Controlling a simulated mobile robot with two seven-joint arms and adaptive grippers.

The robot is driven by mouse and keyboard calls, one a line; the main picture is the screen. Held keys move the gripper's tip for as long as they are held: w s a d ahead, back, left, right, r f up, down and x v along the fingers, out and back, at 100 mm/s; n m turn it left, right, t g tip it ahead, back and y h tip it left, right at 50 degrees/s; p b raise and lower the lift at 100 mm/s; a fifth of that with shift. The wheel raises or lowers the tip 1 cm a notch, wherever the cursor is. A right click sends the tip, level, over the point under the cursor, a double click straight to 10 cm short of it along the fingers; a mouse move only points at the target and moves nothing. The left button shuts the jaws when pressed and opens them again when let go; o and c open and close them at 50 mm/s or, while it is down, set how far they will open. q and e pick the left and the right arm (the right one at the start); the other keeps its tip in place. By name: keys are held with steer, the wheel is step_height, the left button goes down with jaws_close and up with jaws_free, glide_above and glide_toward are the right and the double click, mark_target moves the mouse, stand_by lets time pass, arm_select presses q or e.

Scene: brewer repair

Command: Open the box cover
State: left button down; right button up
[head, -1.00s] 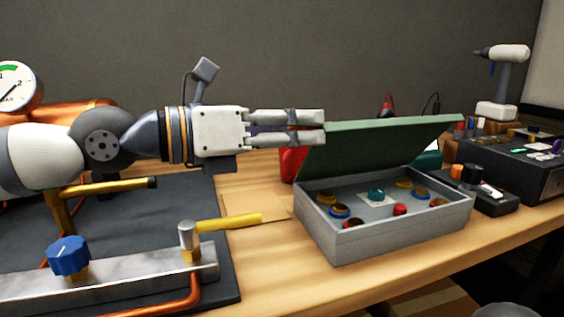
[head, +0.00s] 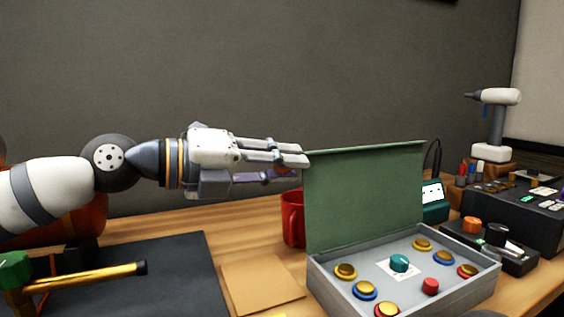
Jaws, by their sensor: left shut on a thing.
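The grey box (head: 321,286) stands open on the wooden table at the lower right in the head view. Its green cover (head: 365,197) stands about upright along the back edge. My left gripper (head: 298,165) comes in from the left and is shut on the cover at its upper left corner. The exact contact between fingertips and cover is partly hidden. Inside the box lie several yellow and blue round parts, a red part (head: 430,286) and a teal part (head: 399,263) on a white patch. My right gripper is not in view.
A red mug (head: 293,220) stands left of the cover, below my gripper. A brown sheet (head: 258,283) and a dark mat (head: 170,270) lie to the left. A teal device (head: 432,203) stands behind the box, and a dark organizer (head: 515,215) to the right.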

arm_select(q)
steer(key=shift+w+a+r+n, duration=0.15)
steer(key=shift+w+r+n, duration=0.15)
steer(key=shift+w+r, duration=0.1)
steer(key=c, duration=1.4)
jaws_free()
steer(key=shift+f, duration=0.2)
steer(key=v, duration=1.2)
steer(key=shift+s, duration=0.1)
